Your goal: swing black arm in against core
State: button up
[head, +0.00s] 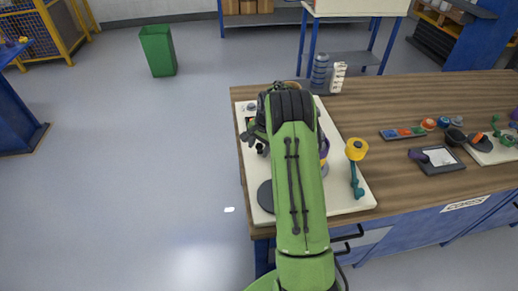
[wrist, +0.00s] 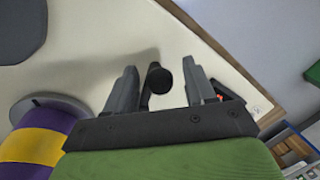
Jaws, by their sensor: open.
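My gripper (wrist: 162,88) is open above the cream board (wrist: 95,50) in the wrist view. A black upright peg with a round top, which looks like part of the black arm (wrist: 158,77), stands between the two fingers. I cannot tell whether a finger touches it. The core, a purple and yellow roll (wrist: 35,148) on a grey flange, is at the lower left, apart from the peg. In the head view my green arm hides most of the board; only a purple edge of the core (head: 324,150) shows beside it.
A dark disc (head: 265,197) lies on the board's near left. A yellow roller on a teal arm (head: 357,183) stands at the board's right. Further right on the wooden table (head: 400,110) are a tray of coloured pieces (head: 403,133) and a dark framed pad (head: 438,158).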

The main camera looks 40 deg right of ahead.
jog(key=shift+f, duration=0.3)
jog(key=shift+c, duration=0.3)
grip_shut()
jog(key=shift+r, duration=0.1)
jog(key=shift+w, duration=0.15)
jog(key=w+m, duration=0.1)
jog(key=w+m+p, duration=0.1)
jog(key=m, duration=0.1)
jog(key=shift+w+d+r+m+h, duration=0.1)
jog(key=shift+d+m+h, duration=0.2)
jog(key=shift+h, duration=0.1)
jog(key=shift+w+d+m+h+p, duration=0.15)
jog(key=shift+w+d+m, duration=0.25)
jog(key=shift+m, duration=0.45)
jog(key=shift+w+d+m+h+p, duration=0.15)
jog(key=shift+w+d+m, duration=0.2)
jog(key=shift+m, duration=0.5)
jog(key=shift+a, duration=0.1)
